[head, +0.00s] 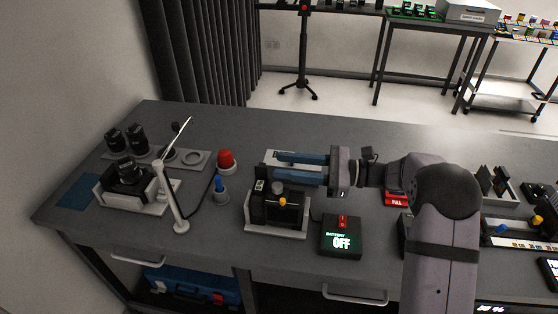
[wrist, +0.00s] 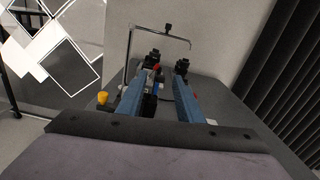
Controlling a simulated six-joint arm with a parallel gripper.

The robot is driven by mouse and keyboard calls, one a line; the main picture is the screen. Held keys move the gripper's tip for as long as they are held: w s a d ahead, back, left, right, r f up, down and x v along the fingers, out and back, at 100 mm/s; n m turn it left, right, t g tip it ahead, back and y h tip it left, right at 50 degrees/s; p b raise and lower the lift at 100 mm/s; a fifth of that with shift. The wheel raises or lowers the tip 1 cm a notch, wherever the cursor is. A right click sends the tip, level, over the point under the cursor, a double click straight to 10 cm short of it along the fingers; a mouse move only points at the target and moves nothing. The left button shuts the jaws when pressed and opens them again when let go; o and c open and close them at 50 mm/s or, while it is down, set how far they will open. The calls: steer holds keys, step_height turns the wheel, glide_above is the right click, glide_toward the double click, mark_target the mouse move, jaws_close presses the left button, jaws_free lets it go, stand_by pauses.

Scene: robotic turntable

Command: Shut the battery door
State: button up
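A black device (head: 272,210) stands in a white cradle (head: 276,231) at the table's front middle. A small light piece with a green mark (head: 260,186) shows at its upper left, and an orange knob (head: 282,202) on its near side. I cannot tell for sure which part is the battery door or how far it stands open. My gripper (head: 277,164) is above and just behind the device, its two blue fingers pointing left, apart and apparently empty. The fingers also show in the wrist view (wrist: 168,66). A black box (head: 341,238) beside the cradle reads "BATTERY OFF".
A red dome button (head: 226,160) and a blue-topped post (head: 220,188) stand left of the device. A thin lamp-like stand (head: 178,200) and a camera-like body in a white holder (head: 126,180) are farther left. The front strip between stand and cradle looks clear.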

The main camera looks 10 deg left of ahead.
steer(key=s+a+r+n+g+h+p, duration=0.1)
steer(key=s+a+r+n+p, duration=0.15)
steer(key=r+p, duration=0.4)
steer(key=s+a+r+n+g+h+p, duration=0.1)
steer(key=s+a+r+n+p, duration=0.15)
steer(key=r, duration=0.75)
steer(key=m+t+h, duration=0.3)
steer(key=m+h, duration=0.3)
steer(key=h, duration=0.1)
glide_toward(262, 164)
steer(key=shift+s+d, duration=0.1)
steer(key=shift+d, duration=0.05)
steer(key=shift+p+x, duration=1)
steer(key=shift+x, duration=2.65)
